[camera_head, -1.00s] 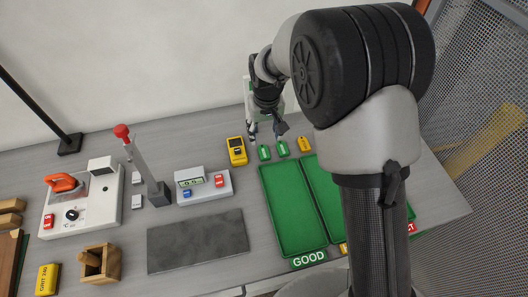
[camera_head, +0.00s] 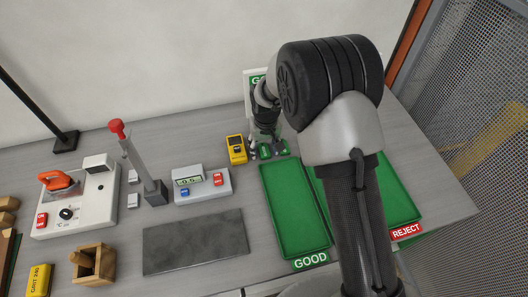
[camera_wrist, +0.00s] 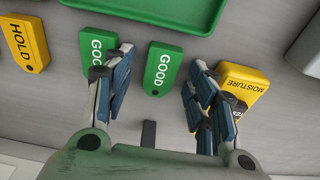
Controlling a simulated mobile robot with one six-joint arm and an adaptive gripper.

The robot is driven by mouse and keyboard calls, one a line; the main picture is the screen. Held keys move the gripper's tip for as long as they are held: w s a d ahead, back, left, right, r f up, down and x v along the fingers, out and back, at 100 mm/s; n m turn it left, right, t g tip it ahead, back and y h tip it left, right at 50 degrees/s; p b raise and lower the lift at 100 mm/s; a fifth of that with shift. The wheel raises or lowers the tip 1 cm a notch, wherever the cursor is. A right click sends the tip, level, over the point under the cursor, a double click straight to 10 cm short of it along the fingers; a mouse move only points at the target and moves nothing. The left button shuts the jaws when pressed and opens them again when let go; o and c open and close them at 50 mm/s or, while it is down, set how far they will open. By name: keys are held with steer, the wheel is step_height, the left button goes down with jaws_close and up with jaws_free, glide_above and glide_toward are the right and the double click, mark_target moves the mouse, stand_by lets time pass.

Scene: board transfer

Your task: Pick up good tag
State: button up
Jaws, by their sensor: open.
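Two green GOOD tags lie flat on the grey bench. In the wrist view, one GOOD tag (camera_wrist: 163,68) lies between my open fingers, and the other GOOD tag (camera_wrist: 94,45) lies beside the left finger, partly covered by it. My gripper (camera_wrist: 162,66) is open and empty, pointing down over the tags. In the head view my gripper (camera_head: 267,148) is at the back of the bench, above the green tags, which it partly hides. A yellow HOLD tag (camera_wrist: 26,43) lies at the left of the wrist view.
A yellow moisture meter (camera_wrist: 243,83) stands close to the right finger; it also shows in the head view (camera_head: 236,149). The empty green GOOD tray (camera_head: 290,210) lies in front of the tags. Another green tray (camera_head: 398,195) sits by the REJECT label, partly behind my arm.

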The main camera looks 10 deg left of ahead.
steer(key=shift+r, duration=0.1)
steer(key=c, duration=0.9)
